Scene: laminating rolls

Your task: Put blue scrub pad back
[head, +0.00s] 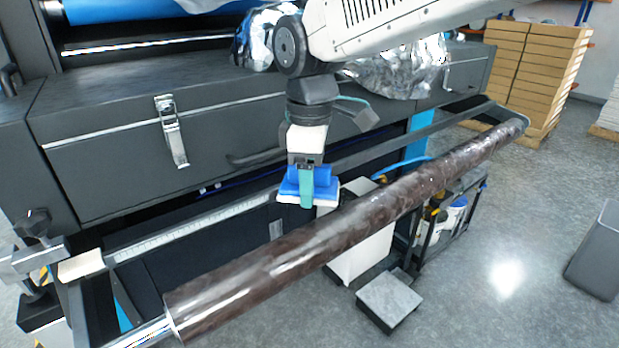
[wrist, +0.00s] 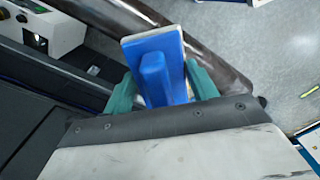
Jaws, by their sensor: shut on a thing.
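The blue scrub pad (head: 322,188) has a blue handle and backing with a pale underside. My gripper (head: 307,190) with teal fingers is shut on its handle and holds it up, pad face down, in front of the machine. In the wrist view the scrub pad (wrist: 155,62) sits between the two teal fingers of my gripper (wrist: 158,90). In the head view it appears just above and behind the dark roll (head: 300,245). The gap between pad and roll cannot be judged exactly.
The long dark roll lies across the machine's front, held at its ends. Behind it is a dark machine panel with a latch (head: 171,132). A small cart (head: 450,215) with bottles and a grey step (head: 390,299) stand below. Stacked boxes (head: 540,70) and a grey bin (head: 598,250) are at right.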

